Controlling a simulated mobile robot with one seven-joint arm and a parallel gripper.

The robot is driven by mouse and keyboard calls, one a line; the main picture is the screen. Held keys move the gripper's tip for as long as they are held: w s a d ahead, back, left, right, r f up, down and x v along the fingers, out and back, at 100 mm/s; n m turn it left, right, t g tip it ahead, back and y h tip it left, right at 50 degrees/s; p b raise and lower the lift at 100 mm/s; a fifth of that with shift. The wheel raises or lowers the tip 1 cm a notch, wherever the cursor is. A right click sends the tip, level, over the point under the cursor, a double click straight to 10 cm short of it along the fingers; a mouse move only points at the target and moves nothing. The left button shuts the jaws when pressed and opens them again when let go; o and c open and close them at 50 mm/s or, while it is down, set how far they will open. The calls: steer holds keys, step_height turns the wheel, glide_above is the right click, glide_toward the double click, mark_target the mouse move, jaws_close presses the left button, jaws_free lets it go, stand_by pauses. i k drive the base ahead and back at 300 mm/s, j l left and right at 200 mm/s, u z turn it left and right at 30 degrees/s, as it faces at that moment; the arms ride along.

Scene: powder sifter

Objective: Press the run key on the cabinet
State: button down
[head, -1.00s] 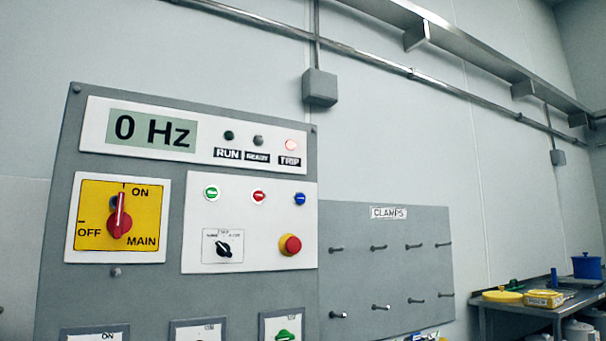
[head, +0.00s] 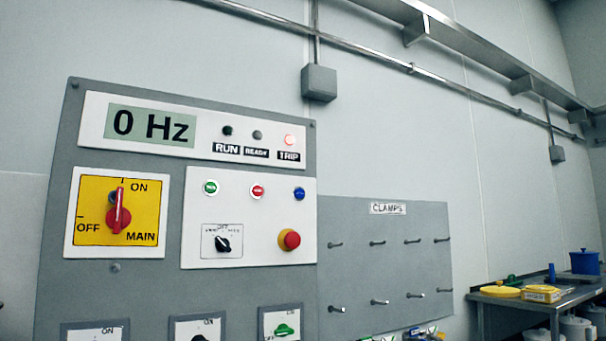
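The grey cabinet panel (head: 150,290) fills the left half of the head view. Its display (head: 150,126) reads 0 Hz. The TRIP lamp (head: 289,139) glows red, while the RUN lamp (head: 227,131) and READY lamp (head: 257,135) are dark. A green key (head: 211,187), a red key (head: 257,191) and a blue key (head: 299,193) sit in a row below; their markings are too small to read. The red main switch (head: 119,212) on its yellow plate stands upright, towards ON. My gripper is not in view.
Below the keys are a black selector (head: 222,244) and a red mushroom button (head: 289,239). Smaller switches, one a green knob (head: 284,330), line the lower edge. A CLAMPS board (head: 385,260) with several pegs is to the right, then a steel table (head: 484,297) with yellow and blue items.

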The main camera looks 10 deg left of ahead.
mark_target(210, 187)
steer(key=u, duration=1.45)
